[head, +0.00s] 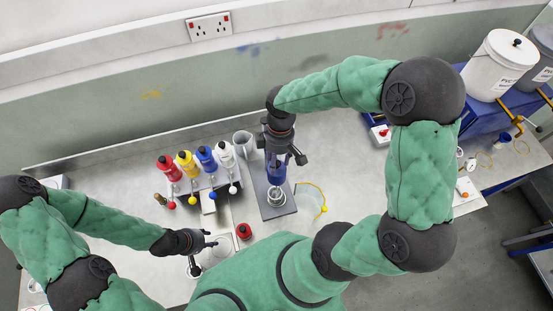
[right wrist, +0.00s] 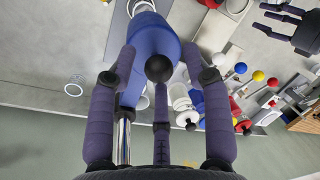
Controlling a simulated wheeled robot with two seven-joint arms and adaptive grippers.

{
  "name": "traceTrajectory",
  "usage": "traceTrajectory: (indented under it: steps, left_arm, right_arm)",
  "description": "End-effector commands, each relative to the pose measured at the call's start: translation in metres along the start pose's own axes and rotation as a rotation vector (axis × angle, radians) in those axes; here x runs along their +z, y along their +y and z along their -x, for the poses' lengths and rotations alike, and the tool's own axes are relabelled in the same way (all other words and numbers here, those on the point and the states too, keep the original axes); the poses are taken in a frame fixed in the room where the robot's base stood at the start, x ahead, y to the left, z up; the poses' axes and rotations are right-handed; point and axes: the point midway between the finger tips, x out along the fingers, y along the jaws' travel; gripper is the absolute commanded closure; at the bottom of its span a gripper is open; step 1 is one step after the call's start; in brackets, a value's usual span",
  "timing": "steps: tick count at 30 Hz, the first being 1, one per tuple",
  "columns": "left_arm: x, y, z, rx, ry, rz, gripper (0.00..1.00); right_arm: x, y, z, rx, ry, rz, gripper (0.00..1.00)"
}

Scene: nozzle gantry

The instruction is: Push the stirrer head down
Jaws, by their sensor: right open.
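The stirrer has a blue head (right wrist: 152,38) with a black knob (right wrist: 159,68) and a metal column (right wrist: 123,138) beside it. In the head view the blue head (head: 276,172) is partly hidden under my right gripper (head: 284,152), above a grey base plate (head: 275,207) with a metal cup. My right gripper (right wrist: 155,70) is open, with fingers on either side of the head and knob; I cannot tell whether they touch it. My left gripper (head: 205,252) is open and empty over the bench at lower left, and shows at the top right of the wrist view (right wrist: 287,16).
Red (head: 169,169), yellow (head: 187,164), blue (head: 206,159) and white (head: 226,155) bottles stand left of the stirrer by a grey jug (head: 243,142). A red-topped item (head: 243,231) sits in front. Some bench right of the stirrer is clear.

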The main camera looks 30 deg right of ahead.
Motion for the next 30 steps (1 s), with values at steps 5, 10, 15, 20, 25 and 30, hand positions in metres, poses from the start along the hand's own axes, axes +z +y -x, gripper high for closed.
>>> traceTrajectory:
  steps: [5,10,15,20,25,30]
  left_arm:
    - [0.000,0.000,0.000,0.000,0.000,0.000,0.60]
    - [0.000,0.000,0.000,0.000,0.000,0.000,0.60]
    - [0.000,0.000,0.000,0.000,0.000,0.000,0.60]
    - [0.000,0.000,-0.001,0.000,0.000,0.000,0.60]
    - [0.000,-0.003,-0.008,0.000,0.000,0.000,0.60]
    - [-0.001,-0.009,-0.025,0.000,0.000,0.000,0.60]
  right_arm:
    - [0.000,0.000,-0.002,0.000,0.000,0.000,0.50]
    - [0.000,0.000,-0.002,0.000,0.000,0.000,0.64]
    - [0.000,0.000,-0.002,0.000,0.000,0.000,1.00]
    - [0.000,0.000,-0.003,0.000,0.001,0.000,1.00]
    - [0.000,0.002,-0.013,0.000,0.001,0.000,1.00]
    - [0.000,0.007,-0.038,-0.001,-0.001,0.000,1.00]
